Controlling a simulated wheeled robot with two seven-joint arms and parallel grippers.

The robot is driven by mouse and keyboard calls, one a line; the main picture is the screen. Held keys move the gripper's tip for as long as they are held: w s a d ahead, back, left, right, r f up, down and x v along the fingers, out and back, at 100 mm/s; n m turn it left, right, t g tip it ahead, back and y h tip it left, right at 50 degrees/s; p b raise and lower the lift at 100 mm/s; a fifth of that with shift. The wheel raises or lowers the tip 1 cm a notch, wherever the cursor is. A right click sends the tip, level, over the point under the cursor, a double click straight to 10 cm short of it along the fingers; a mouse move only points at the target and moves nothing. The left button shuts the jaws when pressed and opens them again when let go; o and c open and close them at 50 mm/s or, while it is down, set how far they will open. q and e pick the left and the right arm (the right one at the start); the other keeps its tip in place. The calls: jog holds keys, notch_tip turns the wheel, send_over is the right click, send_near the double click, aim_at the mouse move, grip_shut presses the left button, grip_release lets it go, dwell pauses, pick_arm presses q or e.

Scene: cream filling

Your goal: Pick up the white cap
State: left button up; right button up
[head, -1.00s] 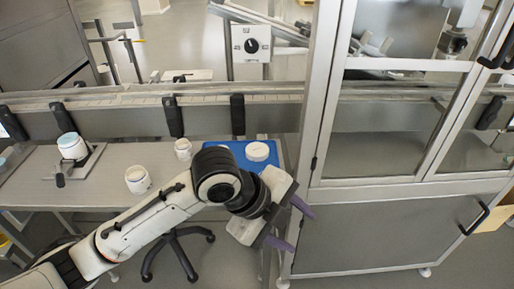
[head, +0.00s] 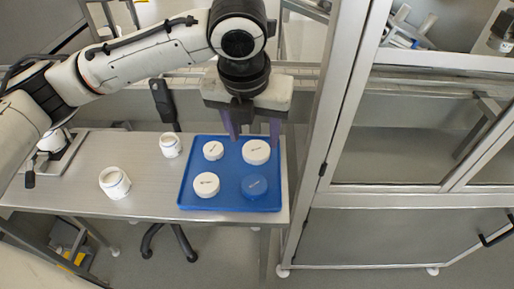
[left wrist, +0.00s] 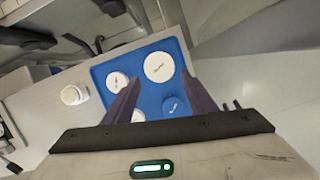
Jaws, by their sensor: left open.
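Three white caps and one blue cap (head: 254,186) lie on a blue tray (head: 232,203) on the bench. The large white cap (head: 256,152) is at the back right, a small white cap (head: 213,150) at the back left, and another white cap (head: 206,184) at the front left. My left gripper (head: 253,137) is open and empty, pointing down above the tray's back edge near the large white cap. In the left wrist view the large white cap (left wrist: 158,66) shows between and beyond the open fingers; the blue cap (left wrist: 172,107) is lower. My right gripper is out of view.
Two white jars, a front one (head: 115,183) and a back one (head: 169,146), stand on the metal bench (head: 75,195) left of the tray. A clamp fixture (head: 60,155) is at the far left. A glass-doored cabinet (head: 390,225) stands close on the right.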

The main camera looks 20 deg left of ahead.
aim_at(256, 150)
pick_arm(q)
jog(key=x, duration=0.5)
jog(key=shift+w+a+f, duration=0.1)
jog(key=shift+w+f, duration=0.15)
jog(key=shift+f, duration=0.05)
jog(key=c, duration=0.7)
jog(key=shift+r, duration=0.1)
